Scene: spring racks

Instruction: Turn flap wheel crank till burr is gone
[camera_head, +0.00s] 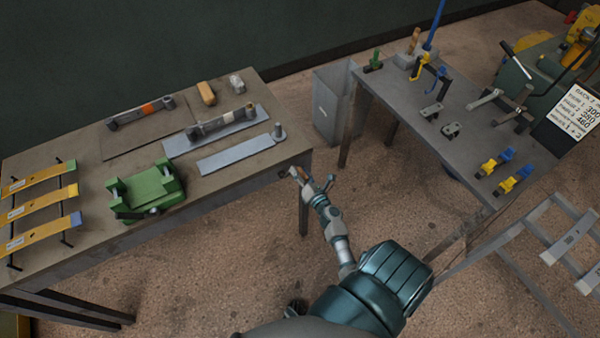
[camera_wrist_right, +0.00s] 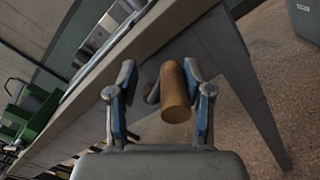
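A brown wooden crank knob (camera_wrist_right: 175,92) sits between the fingers of my right gripper (camera_wrist_right: 160,72) in the wrist view. The fingers are apart; the knob is nearer the right-hand finger, with a visible gap on the left. A grey crank arm (camera_wrist_right: 152,94) shows just left of the knob. In the head view my right gripper (camera_head: 313,178) is at the left bench's right corner, below its top. No burr can be made out.
The left bench (camera_head: 240,185) also carries a green vise-like fixture (camera_head: 143,190), yellow leaf springs (camera_head: 40,208) and a wooden block (camera_head: 206,93). A right bench (camera_head: 455,150) holds clamps and tools. A grey bin (camera_head: 335,108) stands between the benches; floor in front is clear.

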